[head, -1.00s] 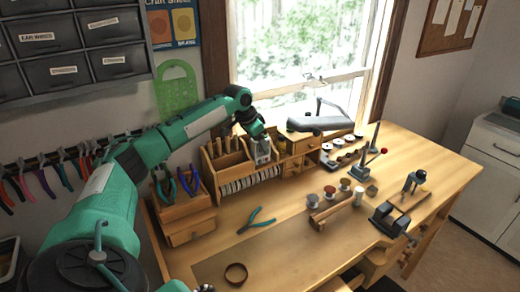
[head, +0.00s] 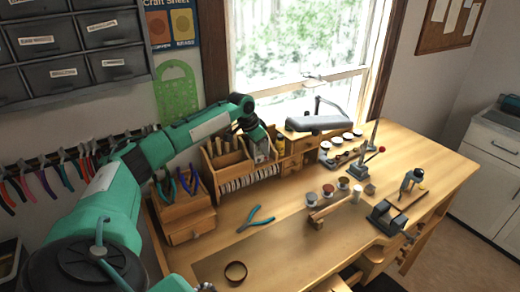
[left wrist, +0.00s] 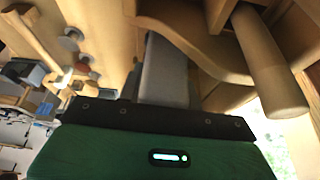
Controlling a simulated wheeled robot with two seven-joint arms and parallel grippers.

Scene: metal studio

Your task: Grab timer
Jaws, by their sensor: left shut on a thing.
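My left gripper (head: 262,156) points down at the right end of the wooden organizer (head: 222,165) on the workbench. Its arm comes in from the left. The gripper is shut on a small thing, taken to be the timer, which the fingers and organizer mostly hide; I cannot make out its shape. In the left wrist view a grey finger (left wrist: 165,75) reaches in beside the organizer's wood and a round wooden handle (left wrist: 265,65). My right gripper is not in view.
Wooden handles stand in the organizer close to the gripper. A plier rack (head: 187,215) is at left, and teal pliers (head: 257,219) lie in front. A grey lamp (head: 318,123) stands behind right. Spools and a vise (head: 386,216) are at right. The front bench top is mostly clear.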

